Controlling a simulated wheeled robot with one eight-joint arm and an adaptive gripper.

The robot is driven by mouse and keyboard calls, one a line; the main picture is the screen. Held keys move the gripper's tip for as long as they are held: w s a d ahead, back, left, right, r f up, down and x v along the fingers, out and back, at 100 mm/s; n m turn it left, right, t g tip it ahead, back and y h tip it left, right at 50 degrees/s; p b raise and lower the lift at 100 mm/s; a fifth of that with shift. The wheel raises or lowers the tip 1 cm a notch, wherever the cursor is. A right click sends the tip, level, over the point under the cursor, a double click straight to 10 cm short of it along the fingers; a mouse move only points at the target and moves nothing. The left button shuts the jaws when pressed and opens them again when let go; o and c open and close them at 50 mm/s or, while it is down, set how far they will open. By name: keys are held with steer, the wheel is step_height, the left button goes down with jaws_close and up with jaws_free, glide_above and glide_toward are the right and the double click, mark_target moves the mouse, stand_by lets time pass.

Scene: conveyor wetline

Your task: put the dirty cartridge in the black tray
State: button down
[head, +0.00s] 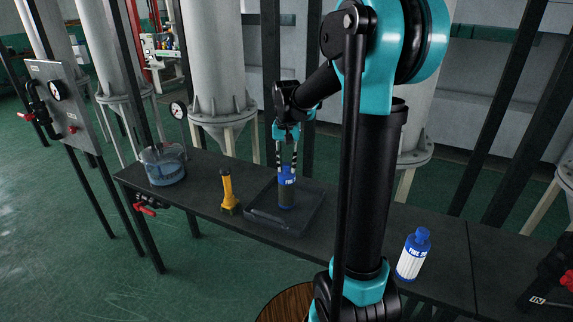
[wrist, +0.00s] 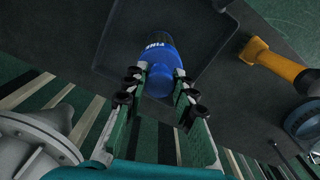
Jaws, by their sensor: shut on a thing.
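The dirty cartridge (head: 287,195), with a blue cap and collar and a dark grimy body, stands upright within the outline of the black tray (head: 308,212). I cannot tell whether its base touches the tray floor. My gripper (head: 287,168) reaches down from above and is shut on its blue top. In the wrist view the fingers (wrist: 160,88) flank the blue cap of the cartridge (wrist: 158,58), with the tray (wrist: 205,25) behind it. A second cartridge (head: 412,256), white with a blue top, stands on the bench to the right, outside the tray.
A clear round basin of bluish liquid (head: 163,165) is farther left. Red-handled valves (head: 146,208) sit at the bench's left end. Large grey vessels stand behind.

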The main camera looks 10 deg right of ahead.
steer(key=shift+f, duration=0.65)
steer(key=c, duration=1.2)
jaws_free()
steer(key=shift+o, duration=0.2)
step_height(320, 180, up, 12)
steer(key=s+d+f+n+t, duration=0.1)
steer(key=s+f, duration=0.6)
steer(key=s+d+f+n+t, duration=0.1)
steer(key=s+f, duration=0.6)
steer(key=s+d+f+n+t, duration=0.1)
steer(key=s+d+f+t, duration=0.1)
steer(key=s+f, duration=0.5)
steer(key=shift+s+d+f+n, duration=0.1)
steer(key=shift+s+f+n, duration=0.2)
steer(key=shift+s, duration=0.15)
